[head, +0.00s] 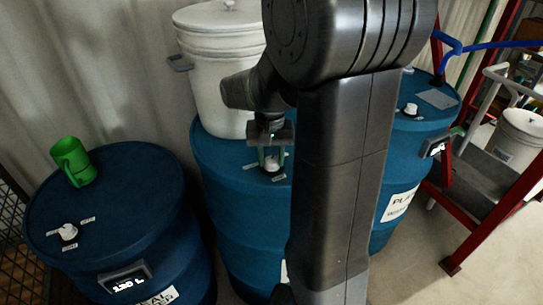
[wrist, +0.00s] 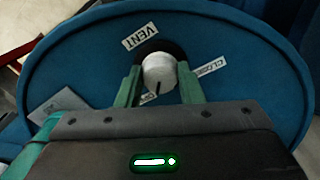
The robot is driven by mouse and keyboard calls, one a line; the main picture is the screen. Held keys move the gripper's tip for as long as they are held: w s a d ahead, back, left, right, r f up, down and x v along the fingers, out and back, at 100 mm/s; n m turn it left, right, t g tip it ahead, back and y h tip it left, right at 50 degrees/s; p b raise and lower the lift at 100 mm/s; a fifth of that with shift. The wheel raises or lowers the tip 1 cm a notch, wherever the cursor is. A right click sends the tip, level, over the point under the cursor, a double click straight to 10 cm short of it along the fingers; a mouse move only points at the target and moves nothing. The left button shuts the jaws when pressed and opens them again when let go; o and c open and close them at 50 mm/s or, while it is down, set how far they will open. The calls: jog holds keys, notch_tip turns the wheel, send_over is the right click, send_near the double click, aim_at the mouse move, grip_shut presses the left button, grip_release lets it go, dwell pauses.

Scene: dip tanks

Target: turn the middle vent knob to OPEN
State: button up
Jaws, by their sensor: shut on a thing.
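The middle vent knob (wrist: 159,71) is white and round, on top of the middle blue drum (head: 215,160). In the wrist view a dark mark on the knob points down toward a label partly hidden by my gripper; only its first letter, like an O, shows. In the head view my gripper (head: 271,158) reaches down onto the drum top.
A white lidded bucket (head: 222,70) stands behind my gripper on the middle drum. The left drum (head: 115,205) carries a green mug (head: 73,162) and its own white knob (head: 68,231). The right drum (head: 425,110) is partly behind my arm. A red frame (head: 490,215) stands at right.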

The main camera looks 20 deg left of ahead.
aim_at(270, 160)
jog(key=shift+r+m, duration=0.1)
jog(key=shift+m, duration=0.3)
jog(key=o, duration=1)
notch_tip(270, 160, up, 14)
jog(key=shift+a, duration=0.25)
jog(key=f, duration=1.4)
jog(key=shift+d+f, duration=0.15)
jog(key=shift+d, duration=0.1)
